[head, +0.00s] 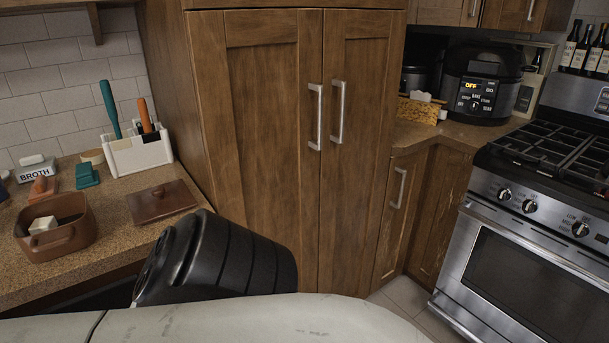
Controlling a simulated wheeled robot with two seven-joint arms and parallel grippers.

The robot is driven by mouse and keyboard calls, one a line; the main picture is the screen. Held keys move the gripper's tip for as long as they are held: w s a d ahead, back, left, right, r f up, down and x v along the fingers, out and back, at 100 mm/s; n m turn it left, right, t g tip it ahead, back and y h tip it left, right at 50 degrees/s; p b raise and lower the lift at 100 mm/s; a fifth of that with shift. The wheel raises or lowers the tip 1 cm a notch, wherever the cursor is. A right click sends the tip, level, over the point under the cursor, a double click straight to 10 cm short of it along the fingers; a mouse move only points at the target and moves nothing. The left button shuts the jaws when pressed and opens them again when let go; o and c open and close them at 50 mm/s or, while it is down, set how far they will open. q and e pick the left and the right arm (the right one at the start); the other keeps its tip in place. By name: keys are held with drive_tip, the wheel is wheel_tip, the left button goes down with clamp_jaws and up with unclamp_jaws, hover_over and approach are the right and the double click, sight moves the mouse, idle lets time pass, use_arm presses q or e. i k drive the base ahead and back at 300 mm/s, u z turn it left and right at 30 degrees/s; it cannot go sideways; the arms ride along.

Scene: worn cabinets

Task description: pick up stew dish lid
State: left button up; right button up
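The stew dish lid (160,201) is a flat brown rectangular lid with a small raised knob. It lies on the speckled brown counter at the left. The stew dish (56,241), a brown rectangular dish with handles, stands to its left, uncovered and apart from the lid. A pale block (43,225) sits inside the dish. Neither of my grippers shows in the head view.
A white holder (138,154) with utensils stands behind the lid, near a tall wooden cabinet (260,150). A broth box (37,170) and a teal object (87,176) are behind the dish. A black ridged shape (230,262) stands before the counter's right end.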

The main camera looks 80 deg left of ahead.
sight(155, 203)
drive_tip(key=u, duration=1.55)
